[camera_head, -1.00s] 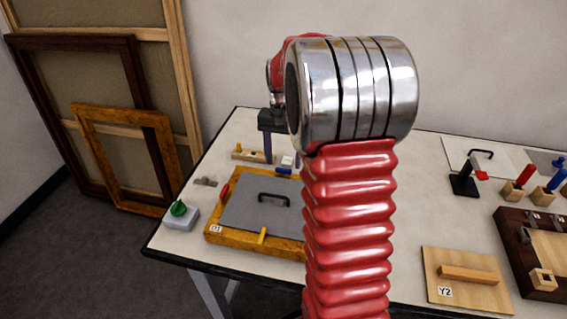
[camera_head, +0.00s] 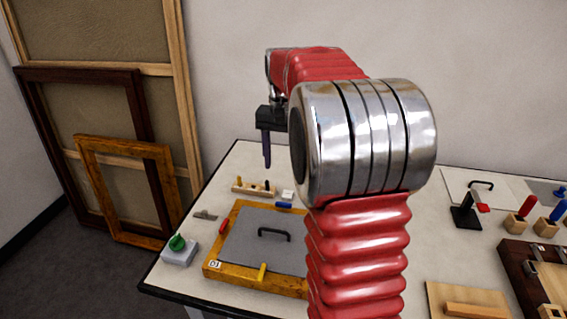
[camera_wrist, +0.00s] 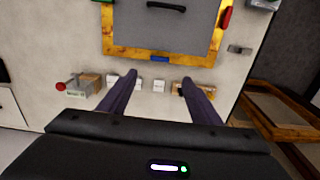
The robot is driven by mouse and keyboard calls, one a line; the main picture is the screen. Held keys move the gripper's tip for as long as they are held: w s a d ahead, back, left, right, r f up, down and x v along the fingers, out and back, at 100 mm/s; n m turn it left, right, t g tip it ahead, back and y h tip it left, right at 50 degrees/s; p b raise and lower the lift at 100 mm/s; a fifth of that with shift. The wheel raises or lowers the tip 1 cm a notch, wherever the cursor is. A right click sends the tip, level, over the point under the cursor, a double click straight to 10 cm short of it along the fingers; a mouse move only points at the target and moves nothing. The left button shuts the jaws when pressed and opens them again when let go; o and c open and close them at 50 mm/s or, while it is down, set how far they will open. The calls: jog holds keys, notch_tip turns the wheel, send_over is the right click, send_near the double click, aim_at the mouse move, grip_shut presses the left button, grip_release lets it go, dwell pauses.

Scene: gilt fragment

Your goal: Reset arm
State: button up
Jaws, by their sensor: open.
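My gripper (camera_head: 267,145) hangs above the far left part of the table in the head view, fingers pointing down. In the wrist view my gripper (camera_wrist: 160,80) shows two dark fingers spread apart with nothing held between them. Beyond the fingertips is a wooden frame (camera_head: 213,265) holding a grey panel (camera_head: 245,240) with a black handle (camera_head: 274,233). The frame also shows in the wrist view (camera_wrist: 120,46). My red ribbed arm hides part of the panel's right side and the middle of the table.
A green knob on a grey box (camera_head: 178,250) sits at the table's left edge. A small wooden peg block (camera_head: 252,189) stands behind the frame. At right are a black stand (camera_head: 466,212), tool blocks (camera_head: 518,224) and a wooden board (camera_head: 450,305). Picture frames (camera_head: 125,190) lean against the wall.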

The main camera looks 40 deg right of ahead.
jog(key=shift+w, duration=0.1)
dwell(0.3)
jog(key=s+a+n+t, duration=0.5)
jog(key=s+a+n, duration=0.4)
jog(key=s+a, duration=1.1)
jog(key=a, duration=0.4)
jog(key=shift+s+a+f+n+t, duration=0.15)
jog(key=shift+s+f+n+t, duration=0.15)
jog(key=shift+s+f+n, duration=0.1)
jog(key=shift+c, duration=0.4)
